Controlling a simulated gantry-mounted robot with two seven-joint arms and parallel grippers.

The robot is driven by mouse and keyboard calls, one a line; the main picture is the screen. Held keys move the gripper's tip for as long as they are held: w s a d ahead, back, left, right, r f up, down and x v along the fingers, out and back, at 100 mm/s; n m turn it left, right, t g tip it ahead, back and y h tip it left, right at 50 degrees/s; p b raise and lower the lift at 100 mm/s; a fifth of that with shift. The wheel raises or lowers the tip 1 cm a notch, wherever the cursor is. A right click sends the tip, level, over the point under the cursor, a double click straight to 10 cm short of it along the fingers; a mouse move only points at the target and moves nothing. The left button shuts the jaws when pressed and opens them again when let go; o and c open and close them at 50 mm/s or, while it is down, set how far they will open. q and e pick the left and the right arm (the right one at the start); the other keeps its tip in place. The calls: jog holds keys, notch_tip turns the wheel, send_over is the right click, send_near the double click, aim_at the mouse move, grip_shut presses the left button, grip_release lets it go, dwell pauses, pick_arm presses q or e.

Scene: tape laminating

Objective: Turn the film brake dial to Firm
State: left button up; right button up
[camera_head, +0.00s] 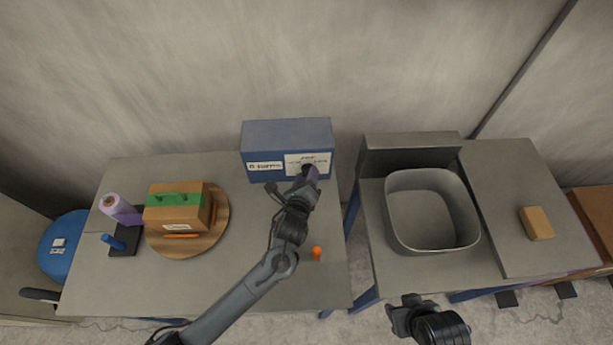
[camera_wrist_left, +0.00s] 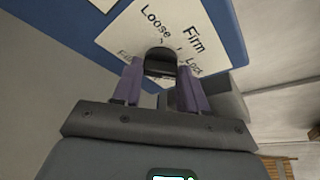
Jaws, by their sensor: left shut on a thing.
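The blue box (camera_head: 287,134) stands at the back right of the left table, with white labels on its front. In the left wrist view its label plate (camera_wrist_left: 125,31) reads Loose, Firm and Lock around the dark dial (camera_wrist_left: 160,63), plus a faint word at left. My left gripper (camera_wrist_left: 160,88) has its two purple fingers on either side of the dial and is shut on it. In the head view that gripper (camera_head: 309,172) covers most of the dial. I cannot make out a pointer on the dial. My right gripper (camera_head: 404,308) hangs low in front of the right table, away from the box; its fingers are unclear.
An orange piece (camera_head: 317,252) lies near my left arm. A grey bin (camera_head: 432,212) stands on the right.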

pick_arm(q)
jog(key=shift+a+n+h+p, duration=0.1)
jog(key=shift+n+h+p, duration=0.35)
jog(key=shift+n, duration=0.25)
jog(key=shift+f+n+t+h, duration=0.15)
jog(key=shift+n+t+h, duration=0.25)
jog(key=shift+n, duration=0.3)
jog(key=shift+f+n+t+h, duration=0.2)
jog(key=shift+n+t+h, duration=0.15)
jog(key=shift+n, duration=0.65)
jog(key=shift+n+t+h+b, duration=0.3)
jog(key=shift+n+t+b, duration=0.25)
jog(key=shift+n, duration=0.85)
jog(key=o, duration=1.1)
jog(key=shift+c, duration=0.2)
